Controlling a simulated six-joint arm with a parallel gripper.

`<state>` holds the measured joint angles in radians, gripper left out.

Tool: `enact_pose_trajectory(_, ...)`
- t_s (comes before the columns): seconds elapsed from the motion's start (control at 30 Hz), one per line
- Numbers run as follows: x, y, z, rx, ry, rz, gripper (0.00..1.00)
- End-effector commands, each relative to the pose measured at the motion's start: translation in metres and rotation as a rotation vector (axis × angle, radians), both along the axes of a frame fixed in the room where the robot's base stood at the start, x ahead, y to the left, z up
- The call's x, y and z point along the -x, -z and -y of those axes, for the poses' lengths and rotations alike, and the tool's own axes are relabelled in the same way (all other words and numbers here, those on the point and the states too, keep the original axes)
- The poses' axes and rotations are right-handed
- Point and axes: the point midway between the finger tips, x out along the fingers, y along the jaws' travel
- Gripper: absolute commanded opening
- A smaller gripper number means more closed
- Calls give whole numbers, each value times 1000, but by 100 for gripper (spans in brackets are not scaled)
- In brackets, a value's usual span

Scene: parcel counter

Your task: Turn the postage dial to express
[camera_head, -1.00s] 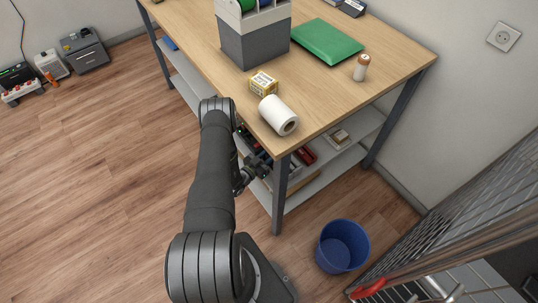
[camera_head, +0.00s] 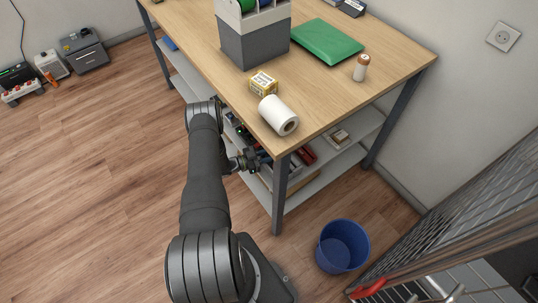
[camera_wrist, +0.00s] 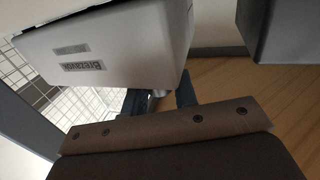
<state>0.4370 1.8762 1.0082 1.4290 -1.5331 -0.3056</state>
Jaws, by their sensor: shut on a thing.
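In the wrist view, a pale grey machine with a dark label (camera_wrist: 110,45) fills the upper left. The two dark fingers of my gripper (camera_wrist: 159,96) reach out past the brown plate below the machine. A small pale knob-like part shows between the fingers, and they are shut on it; it looks like the postage dial (camera_wrist: 158,93). Its marks and setting are hidden. In the head view, my gripper (camera_head: 250,160) is small and dark beside the table's front side, below the tabletop. The dial cannot be made out there.
A blue bin (camera_head: 342,246) stands right.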

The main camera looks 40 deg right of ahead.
Motion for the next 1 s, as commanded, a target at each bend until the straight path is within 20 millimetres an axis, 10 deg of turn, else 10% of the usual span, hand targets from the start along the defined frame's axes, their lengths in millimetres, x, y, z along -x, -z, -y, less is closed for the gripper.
enact_pose_trajectory(0.9,0,1,-1,-3,197,-2,3)
enact_pose_trajectory(0.93,0,1,-1,-2,197,-1,30)
enact_pose_trajectory(1.0,0,1,-1,-2,197,-2,34)
